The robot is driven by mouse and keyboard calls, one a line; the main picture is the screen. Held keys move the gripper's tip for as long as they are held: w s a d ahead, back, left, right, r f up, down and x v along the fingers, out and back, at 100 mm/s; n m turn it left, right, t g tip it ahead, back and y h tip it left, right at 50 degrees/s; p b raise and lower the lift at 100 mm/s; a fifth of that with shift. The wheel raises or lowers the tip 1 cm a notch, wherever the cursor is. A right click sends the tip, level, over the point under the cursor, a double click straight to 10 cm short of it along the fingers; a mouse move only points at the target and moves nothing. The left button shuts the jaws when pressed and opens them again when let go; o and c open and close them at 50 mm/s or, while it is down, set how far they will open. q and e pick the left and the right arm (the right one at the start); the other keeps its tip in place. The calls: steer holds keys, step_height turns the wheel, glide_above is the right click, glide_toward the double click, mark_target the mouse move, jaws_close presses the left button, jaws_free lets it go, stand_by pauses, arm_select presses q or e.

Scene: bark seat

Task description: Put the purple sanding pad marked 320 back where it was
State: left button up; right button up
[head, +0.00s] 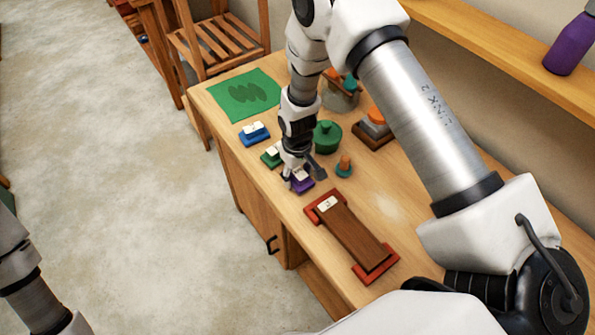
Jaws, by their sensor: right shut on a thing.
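The purple sanding pad (302,185) is at the near left edge of the wooden workbench, in a row with a green pad (271,156) and a blue pad (255,133). Each has a pale label on top; the number on the purple one is too small to read. My right gripper (299,178) points down and is shut on the purple pad, partly hiding it. I cannot tell whether the pad touches the bench. My left arm shows at the lower left; its gripper is out of view.
A dark wooden board (352,236) with red ends lies in front of the pad. A green mat (244,95) lies at the far end. Bare bench lies right of the board.

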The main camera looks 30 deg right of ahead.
mark_target(298, 170)
steer(key=shift+f, duration=0.2)
steer(key=o, duration=1.1)
steer(key=shift+r, duration=0.15)
step_height(298, 170, up, 11)
steer(key=b, duration=0.3)
steer(key=shift+r, duration=0.6)
